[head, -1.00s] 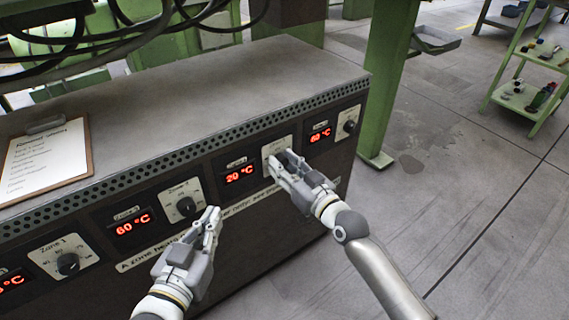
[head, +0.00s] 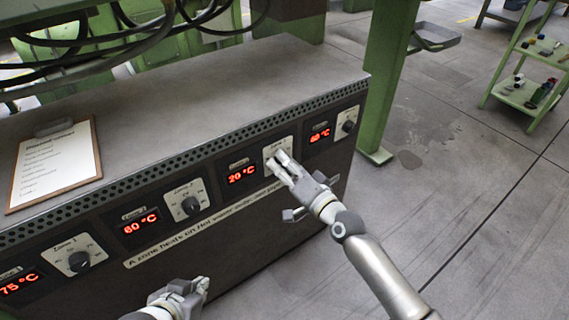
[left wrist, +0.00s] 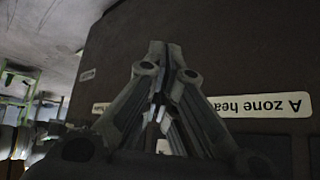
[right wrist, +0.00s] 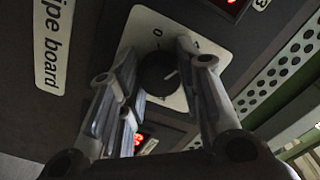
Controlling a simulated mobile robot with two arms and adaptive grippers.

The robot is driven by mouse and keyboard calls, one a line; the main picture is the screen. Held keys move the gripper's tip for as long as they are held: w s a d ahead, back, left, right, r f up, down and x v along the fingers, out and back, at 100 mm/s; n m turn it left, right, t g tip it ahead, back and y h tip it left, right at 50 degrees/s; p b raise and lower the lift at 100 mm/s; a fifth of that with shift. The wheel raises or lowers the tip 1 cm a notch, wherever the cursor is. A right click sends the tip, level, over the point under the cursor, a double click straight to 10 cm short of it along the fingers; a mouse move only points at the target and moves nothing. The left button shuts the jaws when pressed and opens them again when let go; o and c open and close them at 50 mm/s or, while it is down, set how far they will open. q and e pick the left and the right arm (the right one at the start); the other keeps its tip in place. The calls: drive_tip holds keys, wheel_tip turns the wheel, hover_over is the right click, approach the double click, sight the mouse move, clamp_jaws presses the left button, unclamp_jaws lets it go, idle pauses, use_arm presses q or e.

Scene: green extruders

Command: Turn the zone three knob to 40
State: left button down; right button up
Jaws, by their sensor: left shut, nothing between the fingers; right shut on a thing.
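The zone three knob sits on a white plate (head: 271,150) on the front of the dark cabinet. In the head view my right gripper hides the knob. The right wrist view shows the black round knob (right wrist: 158,74) with a pale pointer line, between the two fingers. My right gripper (head: 277,163) is shut on it. The red display (head: 242,175) left of this plate reads 20 °C. My left gripper (head: 203,286) is shut and empty, low in front of the cabinet, apart from the panel. It also shows in the left wrist view (left wrist: 170,50).
Other knobs are the zone 2 knob (head: 190,205), the zone 1 knob (head: 79,261) and one at the right end (head: 348,126). A clipboard (head: 55,166) lies on the cabinet top. A green post (head: 391,80) stands right of the cabinet.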

use_arm(q)
drive_tip(key=shift+s+a+f+g, duration=0.15)
drive_tip(key=shift+s+f+g, duration=0.15)
drive_tip(key=shift+s, duration=0.2)
use_arm(e)
drive_tip(key=shift+m, duration=0.8)
drive_tip(key=o, duration=1)
drive_tip(key=shift+o, duration=0.2)
use_arm(q)
drive_tip(key=shift+s, duration=0.1)
use_arm(e)
drive_tip(key=v, duration=1.2)
drive_tip(key=shift+a, duration=0.1)
